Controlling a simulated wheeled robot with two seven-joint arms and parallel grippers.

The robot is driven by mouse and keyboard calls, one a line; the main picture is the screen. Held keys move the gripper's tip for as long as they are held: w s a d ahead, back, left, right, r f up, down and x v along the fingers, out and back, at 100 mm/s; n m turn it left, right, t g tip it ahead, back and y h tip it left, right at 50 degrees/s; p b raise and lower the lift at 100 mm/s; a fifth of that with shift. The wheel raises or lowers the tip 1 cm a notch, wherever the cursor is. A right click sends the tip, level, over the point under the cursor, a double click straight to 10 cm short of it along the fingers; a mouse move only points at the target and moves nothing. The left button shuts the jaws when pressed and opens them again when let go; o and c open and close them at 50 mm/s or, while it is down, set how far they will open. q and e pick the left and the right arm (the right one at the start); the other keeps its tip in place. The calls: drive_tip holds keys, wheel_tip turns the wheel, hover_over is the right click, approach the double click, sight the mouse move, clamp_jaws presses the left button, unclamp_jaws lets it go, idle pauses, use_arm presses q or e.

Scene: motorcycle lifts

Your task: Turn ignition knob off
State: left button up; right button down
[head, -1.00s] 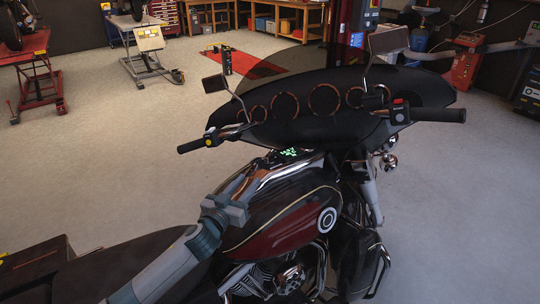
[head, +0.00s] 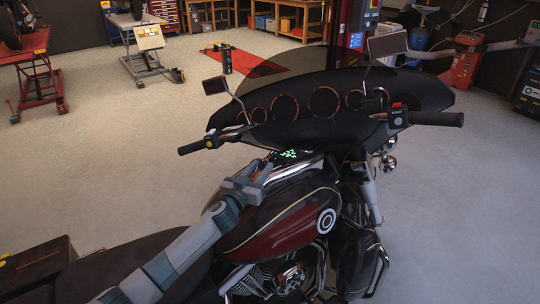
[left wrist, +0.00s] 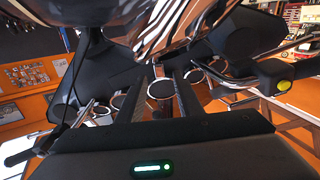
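The motorcycle's dark red and black tank (head: 285,222) fills the lower middle of the head view. I cannot make out the ignition knob; my left gripper may hide part of the console. Blurred chrome (left wrist: 170,25) is close to the fingertips there. My right gripper is in neither view.
The left handlebar (head: 205,143) and right handlebar (head: 435,118) flank the dark fairing (head: 310,130) with its round gauges. The windshield (head: 325,72) rises above. The black seat (head: 120,262) lies behind the tank. Open floor lies left of the motorcycle.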

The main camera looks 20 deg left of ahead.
sight(273, 152)
use_arm(q)
drive_tip(key=shift+w+d, duration=0.2)
drive_tip(key=shift+w, duration=1.1)
drive_tip(key=shift+w+d, duration=0.15)
drive_tip(key=shift+w, duration=1.15)
drive_tip(key=shift+w+d, duration=0.2)
drive_tip(key=shift+w, duration=1.1)
clamp_jaws()
